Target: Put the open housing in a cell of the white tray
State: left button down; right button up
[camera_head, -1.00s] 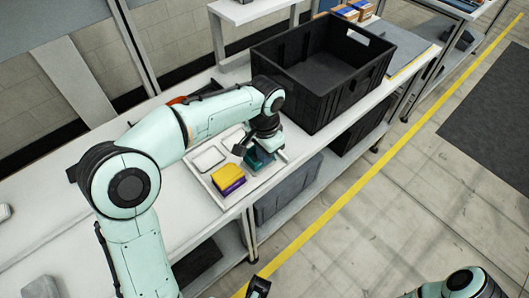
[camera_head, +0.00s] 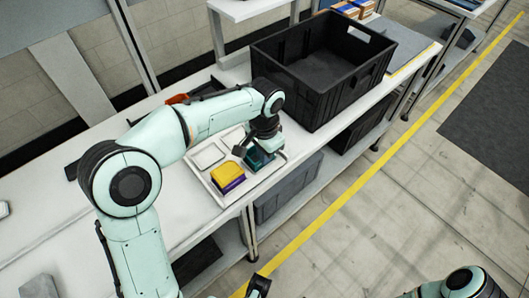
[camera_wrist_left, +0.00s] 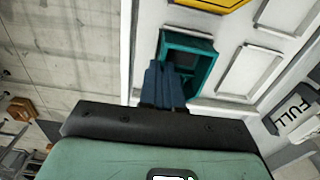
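The open housing (camera_head: 261,159) is a teal, open-topped box at the white tray's (camera_head: 209,184) right end. In the left wrist view the housing (camera_wrist_left: 190,50) lies over a tray cell beside empty cells. I cannot tell whether it rests on the cell floor. My left gripper (camera_wrist_left: 165,84) has its dark blue fingers close together at one wall of the housing, seemingly shut on it. In the head view the left gripper (camera_head: 255,149) partly hides the housing. My right gripper (camera_head: 259,286) shows only partly at the bottom edge, its fingers unclear.
A yellow piece (camera_head: 227,174) over a purple one (camera_head: 232,186) occupies the tray's front cell. An empty cell (camera_head: 208,157) lies behind. A large black crate (camera_head: 318,90) stands close right of the tray.

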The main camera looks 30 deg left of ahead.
dwell(0.3)
pick_arm(q)
jog(key=c, duration=1.3)
grip_release()
jog(key=shift+o, duration=0.2)
notch_tip(320, 180, up, 13)
jog(key=p, duration=0.3)
jog(key=shift+r, duration=0.15)
